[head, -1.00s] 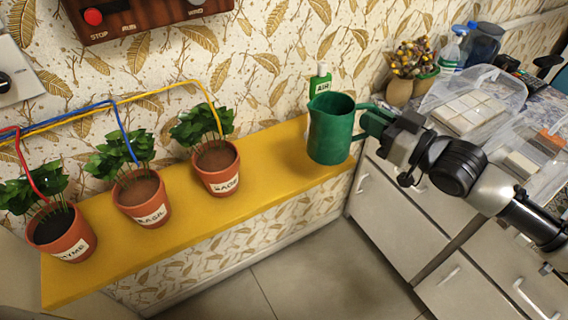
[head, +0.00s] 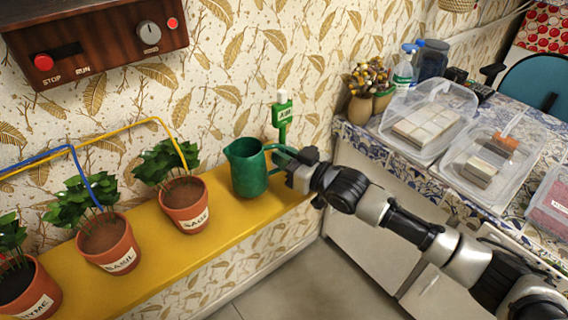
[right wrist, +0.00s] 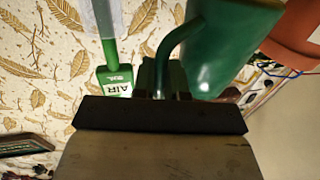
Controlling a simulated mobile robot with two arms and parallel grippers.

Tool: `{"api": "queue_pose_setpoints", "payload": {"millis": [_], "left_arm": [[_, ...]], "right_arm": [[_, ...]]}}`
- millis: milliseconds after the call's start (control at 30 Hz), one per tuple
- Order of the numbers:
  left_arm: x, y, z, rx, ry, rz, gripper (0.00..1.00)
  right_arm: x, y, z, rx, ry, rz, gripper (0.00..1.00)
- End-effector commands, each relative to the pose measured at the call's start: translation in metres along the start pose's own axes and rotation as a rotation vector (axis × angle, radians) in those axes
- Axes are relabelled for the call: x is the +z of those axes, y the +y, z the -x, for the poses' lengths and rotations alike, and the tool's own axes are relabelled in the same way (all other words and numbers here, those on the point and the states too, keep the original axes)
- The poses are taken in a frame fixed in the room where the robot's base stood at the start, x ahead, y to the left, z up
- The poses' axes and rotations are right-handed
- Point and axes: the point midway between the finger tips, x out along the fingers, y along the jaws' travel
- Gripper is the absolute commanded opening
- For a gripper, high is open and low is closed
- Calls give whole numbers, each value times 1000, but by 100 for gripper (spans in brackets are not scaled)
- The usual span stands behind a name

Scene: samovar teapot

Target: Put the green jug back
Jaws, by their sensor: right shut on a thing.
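The green jug (head: 247,168) is upright at the right part of the yellow shelf (head: 232,222), to the right of the sage pot. Its base appears at the shelf surface; whether it touches cannot be told for sure. My right gripper (head: 287,162) is shut on the jug's handle from the right. In the right wrist view the handle (right wrist: 172,45) runs down between the fingers, and the jug body (right wrist: 225,50) fills the upper right. My left gripper is not in view.
Potted plants labelled sage (head: 186,205), basil (head: 108,243) and thyme (head: 25,290) stand left on the shelf. A green AIR marker (head: 283,114) stands behind the gripper. A counter with clear bins (head: 430,115) is at right. A control box (head: 95,40) hangs on the wall.

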Motion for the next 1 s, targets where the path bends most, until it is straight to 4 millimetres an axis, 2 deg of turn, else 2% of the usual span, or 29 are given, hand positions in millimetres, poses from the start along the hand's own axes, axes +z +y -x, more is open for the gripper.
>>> {"api": "queue_pose_setpoints", "payload": {"millis": [133, 533, 567, 700, 733, 1000], "left_arm": [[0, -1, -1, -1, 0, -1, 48], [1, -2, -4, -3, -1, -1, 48], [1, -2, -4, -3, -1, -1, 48], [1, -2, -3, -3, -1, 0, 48], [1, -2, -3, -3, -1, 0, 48], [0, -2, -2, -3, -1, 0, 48]], "right_arm": [[20, 1, 0, 1, 1, -1, 0], [26, 0, 0, 0, 3, -1, 0], [27, 0, 0, 0, 0, 0, 14], [27, 0, 0, 0, 0, 0, 36], [26, 0, 0, 0, 0, 0, 38], [25, 0, 0, 0, 0, 0, 38]]}}
